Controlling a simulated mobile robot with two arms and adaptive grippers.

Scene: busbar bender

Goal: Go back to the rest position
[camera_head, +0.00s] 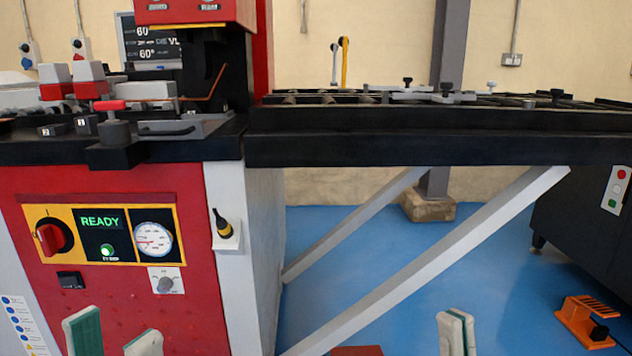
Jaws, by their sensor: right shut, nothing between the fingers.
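My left gripper (114,338) shows at the bottom left, in front of the red machine cabinet. Its two pale fingertips are apart, with a green pad on one, and nothing shows between them. My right gripper (456,332) shows at the bottom, right of centre, in front of the blue floor. Its fingertips are together and empty. Only the tips of both grippers are in view; the rest is cut off by the lower edge. The busbar bender (120,310) stands ahead, its panel display (100,221) reading READY.
A long black side table (440,150) extends right from the bender, braced by slanted grey struts (430,262). An orange foot pedal (588,320) lies on the floor at right, near a dark cabinet (575,225). Blue floor (500,285) is clear between the struts and pedal.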

